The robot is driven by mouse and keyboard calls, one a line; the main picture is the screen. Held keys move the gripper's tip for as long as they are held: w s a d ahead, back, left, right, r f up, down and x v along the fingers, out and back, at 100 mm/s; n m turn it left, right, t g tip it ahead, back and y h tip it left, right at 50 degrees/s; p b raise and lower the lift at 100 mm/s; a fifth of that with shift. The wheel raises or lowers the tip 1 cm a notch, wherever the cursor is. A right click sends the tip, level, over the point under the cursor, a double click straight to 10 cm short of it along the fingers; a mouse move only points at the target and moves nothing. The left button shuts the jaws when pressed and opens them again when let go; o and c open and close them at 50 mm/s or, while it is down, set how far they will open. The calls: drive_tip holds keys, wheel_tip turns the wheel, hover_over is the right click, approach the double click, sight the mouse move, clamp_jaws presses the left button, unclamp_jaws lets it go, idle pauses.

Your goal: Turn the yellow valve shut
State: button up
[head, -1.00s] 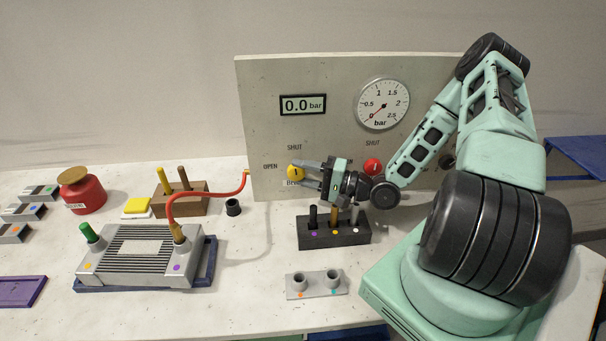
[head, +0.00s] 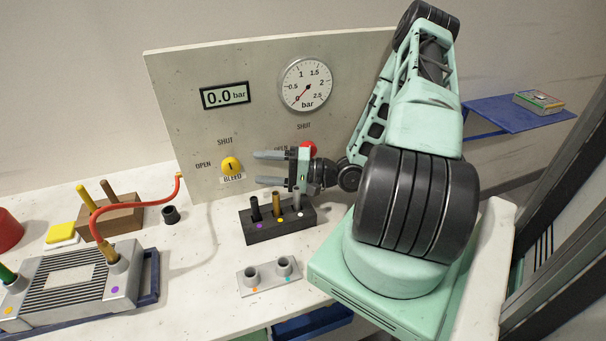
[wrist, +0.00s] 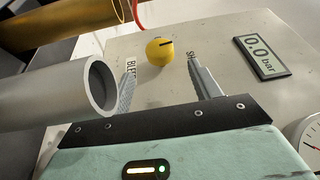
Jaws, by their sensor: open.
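The yellow valve (head: 231,166) is a round knob on the grey panel, above the BLEED label. Its dark mark stands upright, towards the SHUT label above it; OPEN is to its left. It also shows in the wrist view (wrist: 158,53), beyond the fingertips, with its mark towards the SHUT lettering. My gripper (head: 258,168) is open and empty, to the right of the valve, with its fingers pointing at it and a gap between. In the wrist view my gripper (wrist: 161,75) has its two fingers spread wide with nothing between them.
A red knob (head: 308,149) is partly hidden behind my gripper. A black rack (head: 262,230) with several posts stands below it; its grey post (wrist: 60,100) looms close in the wrist view. The display (head: 225,95) reads 0.0 bar, beside a dial gauge (head: 305,84).

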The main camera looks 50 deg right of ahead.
drive_tip(key=b+v, duration=0.1)
drive_tip(key=v, duration=0.9)
drive_tip(key=shift+s+b, duration=0.3)
drive_tip(key=shift+b, duration=0.1)
drive_tip(key=shift+d+r, duration=0.15)
